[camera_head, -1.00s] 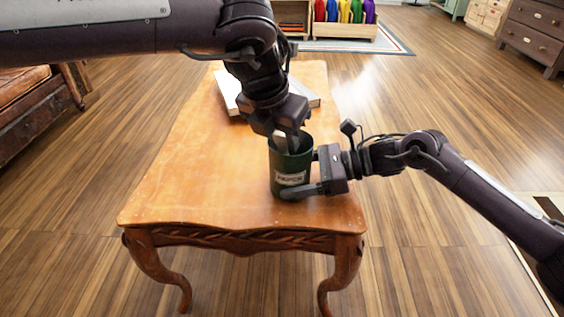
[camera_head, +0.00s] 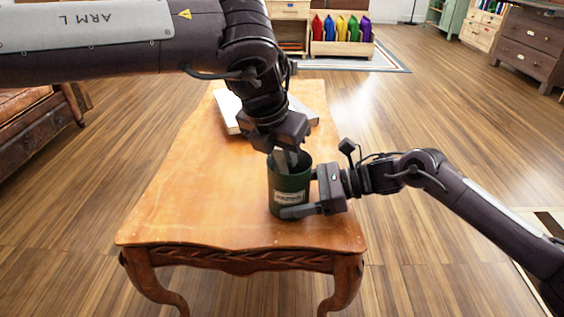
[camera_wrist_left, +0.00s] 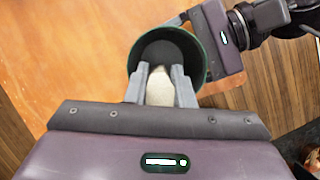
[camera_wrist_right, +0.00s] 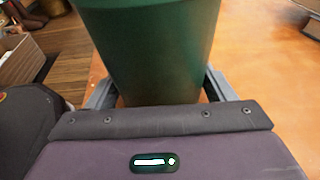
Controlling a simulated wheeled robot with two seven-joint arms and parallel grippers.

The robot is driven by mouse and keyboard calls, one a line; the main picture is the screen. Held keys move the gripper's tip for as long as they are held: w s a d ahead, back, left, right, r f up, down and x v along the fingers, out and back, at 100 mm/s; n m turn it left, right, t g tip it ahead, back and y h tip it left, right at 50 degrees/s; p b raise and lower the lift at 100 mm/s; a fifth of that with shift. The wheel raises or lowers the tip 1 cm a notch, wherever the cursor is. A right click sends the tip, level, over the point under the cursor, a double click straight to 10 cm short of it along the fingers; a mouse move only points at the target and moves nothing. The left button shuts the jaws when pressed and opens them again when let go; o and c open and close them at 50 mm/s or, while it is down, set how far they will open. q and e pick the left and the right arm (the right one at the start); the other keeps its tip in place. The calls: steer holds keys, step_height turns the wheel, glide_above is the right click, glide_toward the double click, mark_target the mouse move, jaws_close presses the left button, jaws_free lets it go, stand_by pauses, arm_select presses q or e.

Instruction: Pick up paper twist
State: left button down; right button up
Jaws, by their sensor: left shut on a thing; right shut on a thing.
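A dark green cylindrical container (camera_head: 290,183) with a pale label stands upright near the front right of the wooden table (camera_head: 190,200). My right gripper (camera_head: 300,208) is shut around its lower side; the right wrist view shows the green wall (camera_wrist_right: 150,50) between the fingers. My left gripper (camera_head: 287,158) points down into the container's open mouth. In the left wrist view its fingers (camera_wrist_left: 160,88) are shut on a pale, off-white object, the paper twist (camera_wrist_left: 160,88), at the container's opening. In the head view the twist is hidden by the fingers and rim.
White books or boxes (camera_head: 229,108) lie at the table's back, partly behind my left arm. The left part of the tabletop is clear. A wooden bin of coloured bags (camera_head: 342,35) stands far back on the floor.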

arm_select(q)
step_height(320, 180, up, 17)
steer(key=shift+f, duration=0.1)
arm_select(e)
steer(key=o, duration=0.8)
steer(key=shift+d, duration=0.15)
